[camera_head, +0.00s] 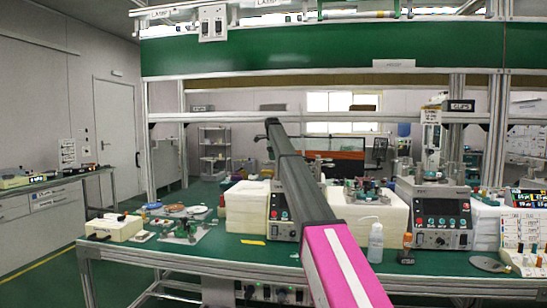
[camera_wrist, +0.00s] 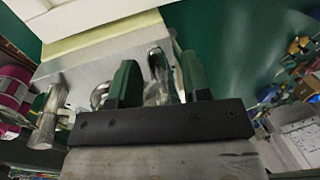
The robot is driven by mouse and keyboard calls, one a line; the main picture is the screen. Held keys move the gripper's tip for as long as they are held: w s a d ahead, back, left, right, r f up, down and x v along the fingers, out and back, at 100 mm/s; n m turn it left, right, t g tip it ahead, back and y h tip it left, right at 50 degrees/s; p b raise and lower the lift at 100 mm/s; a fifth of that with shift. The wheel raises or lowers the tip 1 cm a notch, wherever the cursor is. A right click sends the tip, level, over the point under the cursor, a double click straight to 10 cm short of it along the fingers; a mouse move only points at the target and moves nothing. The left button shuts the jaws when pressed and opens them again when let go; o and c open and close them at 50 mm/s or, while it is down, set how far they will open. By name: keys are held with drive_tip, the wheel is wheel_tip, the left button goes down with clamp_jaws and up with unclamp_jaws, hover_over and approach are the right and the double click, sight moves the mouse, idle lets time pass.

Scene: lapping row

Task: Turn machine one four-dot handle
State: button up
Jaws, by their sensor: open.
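In the wrist view my gripper (camera_wrist: 158,74) is open, with a dark green finger on each side. Shiny curved metal parts (camera_wrist: 160,68) show in the gap between the fingers; I cannot tell whether they touch. A ribbed metal knob (camera_wrist: 49,112) stands to the left of the fingers. No four-dot mark is readable, so I cannot tell which part is the named handle. In the head view two grey control machines stand on the bench: one (camera_head: 282,222) partly hidden behind my arm, one (camera_head: 436,212) to the right. I cannot tell which is machine one.
A green bench (camera_head: 200,250) carries white blocks (camera_head: 247,207), a clear bottle (camera_head: 375,243), an orange-topped bottle (camera_head: 407,248) and a cream box (camera_head: 114,228). A green overhead panel (camera_head: 300,50) spans the bench. In the wrist view a pale block (camera_wrist: 100,22) lies close beyond the fingers.

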wheel_tip(320, 180, up, 11)
drive_tip(key=s, duration=0.2)
drive_tip(key=shift+a+f, duration=0.2)
drive_tip(key=shift+a, duration=0.05)
idle(0.3)
